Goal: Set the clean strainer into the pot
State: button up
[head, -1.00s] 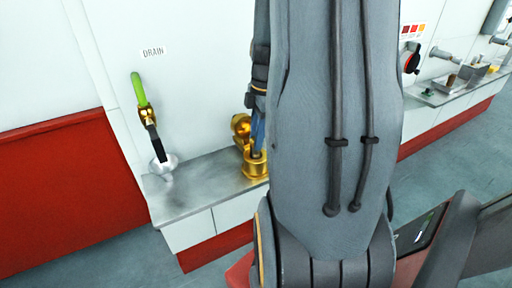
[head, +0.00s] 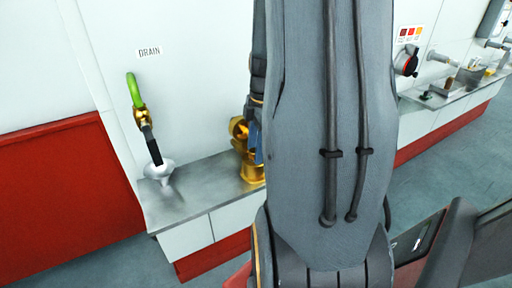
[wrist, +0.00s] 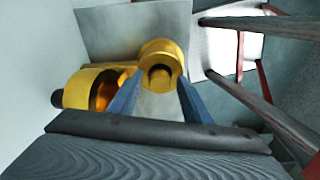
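My gripper (wrist: 160,78) has two blue fingers, set apart. A gold cylinder with a round opening (wrist: 160,50) sits at the fingertips and about fills the gap between them; I cannot tell whether they clamp it or only stand beside it. A second gold, hollow piece with a coppery inside (wrist: 88,88) and a dark stub lies just left of the fingers. I cannot tell which gold piece is the strainer and which the pot. In the head view, gold parts (head: 251,171) show at the counter beside a blue finger; my arm hides the rest.
The metal counter (head: 195,190) has clear room left of the gold parts. A funnel-like drain cup (head: 159,172) stands at its left end under a green-handled gold tap (head: 140,112). A red-knobbed wall control (head: 406,62) and another shelf with containers (head: 470,75) are at right.

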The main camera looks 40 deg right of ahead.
notch_tip(320, 180, up, 12)
jog(key=d+b, duration=0.1)
jog(key=a+f+m, duration=0.4)
jog(key=a, duration=0.4)
jog(key=s+a+f+m, duration=0.1)
jog(key=a+f+m, duration=0.3)
jog(key=a, duration=0.5)
jog(key=s+a+f+m+h, duration=0.1)
jog(key=a+f+m, duration=0.3)
jog(key=a, duration=0.4)
jog(key=shift+s+a+m, duration=0.15)
jog(key=shift+s+m, duration=0.1)
jog(key=shift+m, duration=0.25)
